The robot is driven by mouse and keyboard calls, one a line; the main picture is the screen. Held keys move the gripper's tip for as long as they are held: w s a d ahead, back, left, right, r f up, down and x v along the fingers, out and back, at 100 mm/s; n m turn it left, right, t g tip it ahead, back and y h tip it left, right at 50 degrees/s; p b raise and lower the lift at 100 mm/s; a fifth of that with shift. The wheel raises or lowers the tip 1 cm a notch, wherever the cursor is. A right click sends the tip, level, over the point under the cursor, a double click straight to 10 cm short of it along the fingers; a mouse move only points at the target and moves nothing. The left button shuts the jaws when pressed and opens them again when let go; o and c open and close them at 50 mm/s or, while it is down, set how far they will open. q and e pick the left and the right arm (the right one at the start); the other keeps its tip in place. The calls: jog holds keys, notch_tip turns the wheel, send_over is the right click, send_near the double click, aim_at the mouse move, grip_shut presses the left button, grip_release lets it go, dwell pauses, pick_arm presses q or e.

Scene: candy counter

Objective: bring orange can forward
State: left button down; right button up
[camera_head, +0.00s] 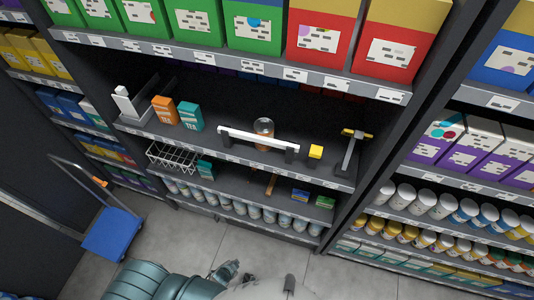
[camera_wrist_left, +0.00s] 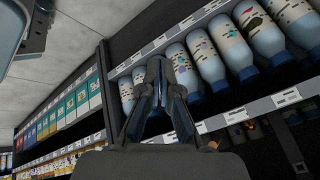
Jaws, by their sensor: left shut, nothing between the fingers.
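A brownish-orange cylinder (camera_head: 264,128), perhaps the orange can, stands on the middle shelf behind a white bar (camera_head: 258,139), which hides part of it. I cannot make out a label on it. An orange box marked TEA (camera_head: 164,110) stands further left on the same shelf. My left gripper (camera_head: 232,266) is low in front of the shelf unit, well below and apart from the cylinder. In the left wrist view its fingers (camera_wrist_left: 162,65) are shut and empty, in front of a row of pale blue bottles (camera_wrist_left: 207,60). My right gripper is not in view.
A teal tea box (camera_head: 191,116) stands beside the orange one. A yellow block (camera_head: 316,151) and a black stand (camera_head: 349,150) are right of the bar. A blue cart (camera_head: 112,234) stands on the open floor at left.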

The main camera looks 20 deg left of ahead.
pick_arm(q)
jog(key=w+d+r+m+t, duration=0.2)
jog(key=w+r+m+t, duration=0.1)
jog(key=w+r, duration=0.7)
jog(key=m+t+h, duration=0.2)
jog(key=m+t, duration=0.7)
send_near(268, 147)
jog(key=s+d, duration=0.3)
jog(key=s, duration=0.3)
jog(key=w, duration=0.4)
jog(key=w+p, duration=0.1)
jog(key=w, duration=0.3)
jog(key=shift+r, duration=0.2)
jog(key=w, duration=0.3)
jog(key=shift+w+p, duration=0.35)
jog(key=shift+w+a, duration=0.25)
jog(key=shift+w, duration=0.25)
jog(key=shift+w+a+f, duration=0.1)
jog(key=shift+a, duration=0.55)
jog(key=shift+w+a, duration=0.35)
jog(key=shift+w, duration=0.3)
jog(key=shift+d, duration=0.15)
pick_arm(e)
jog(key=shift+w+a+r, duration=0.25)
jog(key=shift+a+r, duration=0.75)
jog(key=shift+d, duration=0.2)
